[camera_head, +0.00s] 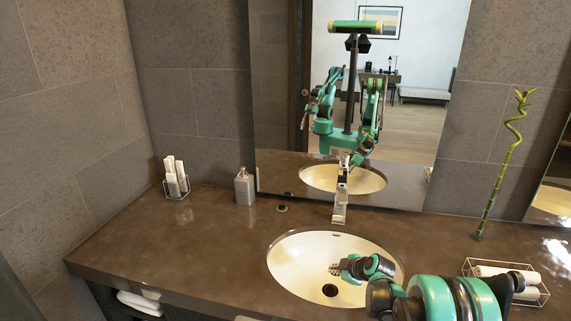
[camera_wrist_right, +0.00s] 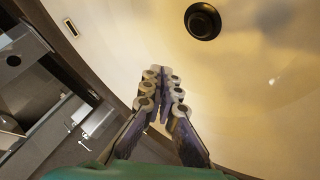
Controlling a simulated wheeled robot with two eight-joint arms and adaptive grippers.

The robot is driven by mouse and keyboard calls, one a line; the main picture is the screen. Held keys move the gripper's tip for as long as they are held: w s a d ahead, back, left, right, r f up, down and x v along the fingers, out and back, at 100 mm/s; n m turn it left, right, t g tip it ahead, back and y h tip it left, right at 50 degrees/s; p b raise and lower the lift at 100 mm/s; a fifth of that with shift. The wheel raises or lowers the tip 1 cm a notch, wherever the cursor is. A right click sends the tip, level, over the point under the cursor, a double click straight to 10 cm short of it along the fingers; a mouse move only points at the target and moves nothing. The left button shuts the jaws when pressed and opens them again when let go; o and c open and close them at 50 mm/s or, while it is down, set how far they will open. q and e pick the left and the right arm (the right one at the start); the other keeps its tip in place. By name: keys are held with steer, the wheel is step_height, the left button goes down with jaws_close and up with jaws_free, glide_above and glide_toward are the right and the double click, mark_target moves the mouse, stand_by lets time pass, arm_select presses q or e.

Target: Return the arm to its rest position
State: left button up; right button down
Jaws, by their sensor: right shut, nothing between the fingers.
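My right gripper (camera_head: 335,269) is over the white oval sink (camera_head: 290,258), its fingertips near the middle of the basin. In the right wrist view its fingers (camera_wrist_right: 163,85) are closed together with nothing between them. The basin (camera_wrist_right: 270,90) and its dark drain (camera_wrist_right: 202,21) show beyond the fingertips. My right arm (camera_head: 435,298) comes in from the lower right of the head view, across the counter's front. My left gripper does not show directly.
A faucet (camera_head: 340,205) stands behind the sink. A soap bottle (camera_head: 244,187) and a holder with white rolled items (camera_head: 175,178) are on the left. A wire tray (camera_head: 528,292) and bamboo stem (camera_head: 494,185) are on the right. The left counter (camera_head: 190,240) is clear.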

steer(key=s+a+r+m+h, duration=0.1)
steer(key=s+r+m, duration=0.2)
steer(key=s+r, duration=0.35)
steer(key=s+a+r+m+g+h, duration=0.1)
steer(key=s+a+r+m, duration=0.15)
steer(key=s, duration=0.75)
steer(key=s+r+m+h, duration=0.1)
steer(key=s+r+m, duration=0.3)
steer(key=s+r, duration=0.3)
steer(key=s+f+m, duration=0.3)
steer(key=s+m, duration=0.1)
steer(key=s, duration=0.8)
steer(key=shift+d+h, duration=0.2)
steer(key=shift+h, duration=0.2)
